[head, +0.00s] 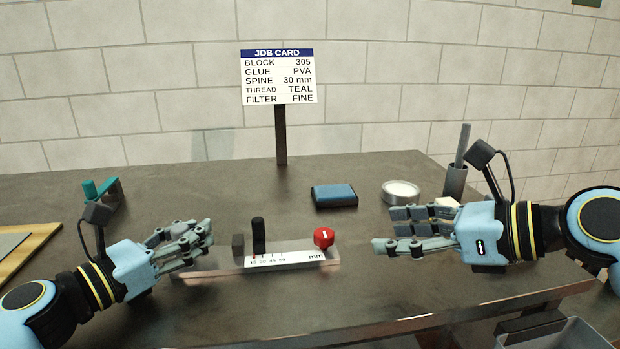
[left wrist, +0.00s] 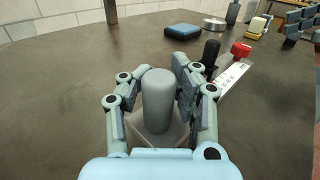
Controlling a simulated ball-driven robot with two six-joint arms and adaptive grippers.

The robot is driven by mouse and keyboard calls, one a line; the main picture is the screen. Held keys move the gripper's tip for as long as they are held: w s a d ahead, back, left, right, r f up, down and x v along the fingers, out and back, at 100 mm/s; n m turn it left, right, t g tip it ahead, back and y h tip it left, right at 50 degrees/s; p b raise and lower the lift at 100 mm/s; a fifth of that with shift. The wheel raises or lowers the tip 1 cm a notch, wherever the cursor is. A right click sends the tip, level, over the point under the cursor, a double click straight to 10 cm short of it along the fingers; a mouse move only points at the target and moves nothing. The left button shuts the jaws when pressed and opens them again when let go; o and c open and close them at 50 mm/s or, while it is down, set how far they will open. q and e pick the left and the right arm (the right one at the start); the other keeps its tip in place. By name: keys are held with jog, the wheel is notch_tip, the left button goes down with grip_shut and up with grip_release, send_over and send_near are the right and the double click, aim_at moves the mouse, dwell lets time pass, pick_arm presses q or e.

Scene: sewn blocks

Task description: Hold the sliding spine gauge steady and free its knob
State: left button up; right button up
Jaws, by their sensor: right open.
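The spine gauge (head: 300,259) is a pale bar on the bench with a white mm scale; it also shows in the left wrist view (left wrist: 232,77). A red knob (head: 323,237) with a white mark sits at its right end. A black upright post (head: 258,235) and a dark grey block (head: 238,246) stand near its low numbers, where a small red pointer shows. My left gripper (head: 205,235) has its fingers on both sides of a grey upright post (left wrist: 158,100) at the gauge's left end; firm contact is unclear. My right gripper (head: 385,230) is open, right of the knob and apart from it.
A blue block (head: 334,196) and a round white-topped tin (head: 401,191) lie behind the gauge. A dark cup (head: 455,181) with a rod stands at back right. A job card (head: 277,76) on a post reads SPINE 30 mm. A teal-handled item (head: 100,190) is at left.

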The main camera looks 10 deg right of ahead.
pick_arm(q)
jog(key=shift+o, duration=1.1)
